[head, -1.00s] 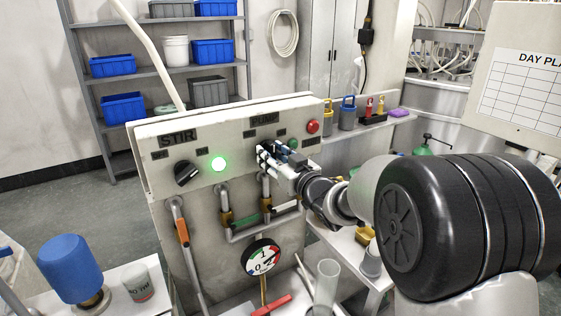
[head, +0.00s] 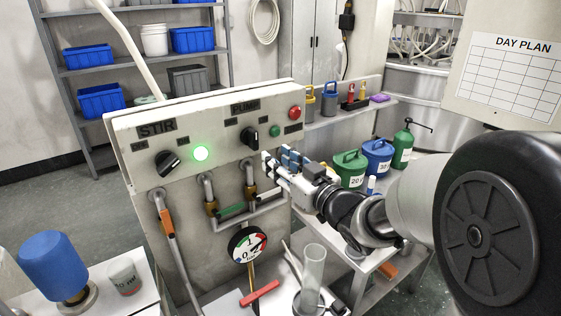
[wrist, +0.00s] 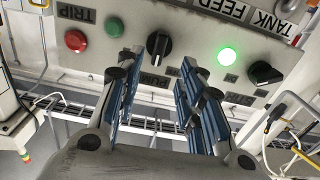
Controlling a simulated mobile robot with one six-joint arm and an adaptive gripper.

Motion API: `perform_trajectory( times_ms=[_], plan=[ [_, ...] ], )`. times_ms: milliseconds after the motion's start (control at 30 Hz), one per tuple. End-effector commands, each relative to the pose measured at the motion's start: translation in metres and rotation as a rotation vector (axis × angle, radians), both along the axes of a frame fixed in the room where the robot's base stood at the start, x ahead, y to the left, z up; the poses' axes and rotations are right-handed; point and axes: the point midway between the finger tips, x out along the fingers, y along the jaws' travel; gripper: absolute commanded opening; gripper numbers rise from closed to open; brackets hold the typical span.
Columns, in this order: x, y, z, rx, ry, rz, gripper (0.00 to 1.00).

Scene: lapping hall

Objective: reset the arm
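My gripper (head: 277,160) is in front of the pale control panel (head: 218,168), just below the black PUMP knob (head: 249,137) in the head view. In the wrist view the two blue-padded fingers (wrist: 164,75) stand apart with nothing between them. The PUMP knob (wrist: 158,45) shows beyond the fingertips, clear of them. The black STIR knob (head: 167,163) is at the panel's left, beside a lit green lamp (head: 201,153). A green button (head: 275,131) and a red button (head: 294,112) are at the panel's right.
Pipes with a green-handled valve (head: 231,210) and a gauge (head: 247,245) sit below the knobs. Green (head: 350,168) and blue (head: 377,157) canisters stand behind my arm. A blue-topped device (head: 52,266) and a beaker (head: 125,277) are at the lower left.

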Motion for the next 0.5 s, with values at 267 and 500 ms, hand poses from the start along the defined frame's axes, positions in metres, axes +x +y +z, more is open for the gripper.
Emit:
perform_trajectory(
  times_ms=[267,500],
  plan=[
    [-0.007,-0.037,0.008,-0.102,0.075,-0.172,0.35],
    [-0.077,-0.119,-0.003,-0.253,0.358,-0.49,0.35]
  ],
)
